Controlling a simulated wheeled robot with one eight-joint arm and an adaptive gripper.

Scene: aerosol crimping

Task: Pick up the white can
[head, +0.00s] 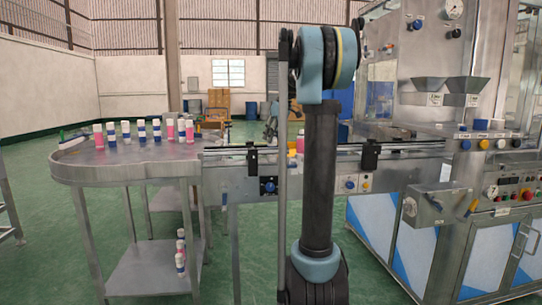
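Several small cans with white tops stand upright on the round metal table (90,174) at the left. Some are white and blue, such as one can (141,133) near the middle of the group. Others are white and pink, such as one can (98,137) at the left end. I cannot make out a plain white can at this size. My arm rises in front of the conveyor, right of the table and apart from the cans. My gripper does not show.
A conveyor (225,184) runs right from the table to a large metal machine (425,75). Green floor (60,240) is free at left.

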